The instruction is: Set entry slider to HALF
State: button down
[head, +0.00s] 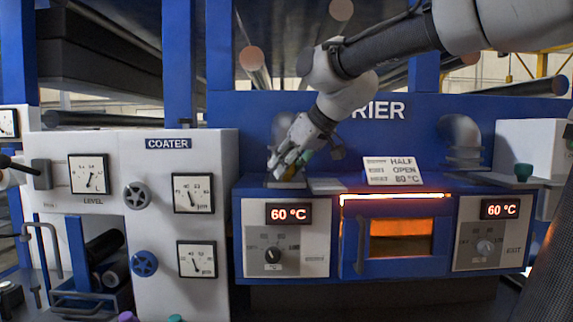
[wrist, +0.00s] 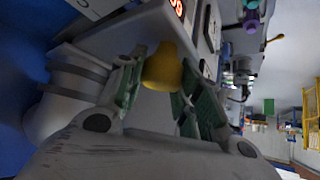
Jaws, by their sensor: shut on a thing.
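My gripper (head: 283,171) is at the top left of the blue dryer housing, pointing down at a small grey plate (head: 285,183) above the left control panel. In the wrist view, a rounded yellow knob (wrist: 162,70) sits between the green-padded fingers of my gripper (wrist: 158,92), which are shut on it. I take it to be the entry slider's handle. The slider's track and any position marks are hidden or too small to read. A white card (head: 392,170) on the dryer top reads HALF, OPEN and 80 °C among its lines.
The left panel (head: 287,237) shows 60 °C above a dial; the right EXIT panel (head: 492,233) also shows 60 °C. A glowing oven window (head: 400,240) lies between them. The white COATER cabinet (head: 150,185) stands left.

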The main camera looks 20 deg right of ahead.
jog(key=c, duration=1)
grip_release()
jog(key=shift+c, duration=0.2)
jog(key=v, duration=1.2)
jog(key=s+d+f+m+g+h, duration=0.1)
jog(key=s+d+f, duration=0.3)
jog(key=f, duration=0.4)
jog(key=s+d+f+m+g+h, duration=0.1)
jog(key=s+d+f+m+h, duration=0.1)
jog(key=s+f, duration=0.5)
jog(key=s+d+f+m+g+h, duration=0.1)
jog(key=s+d+f+m, duration=0.2)
jog(key=f, duration=0.7)
jog(key=s+d, duration=0.2)
jog(key=d, duration=0.2)
jog(key=shift+s+f+g, duration=0.2)
jog(key=shift+s+g, duration=0.1)
jog(key=shift+s, duration=0.1)
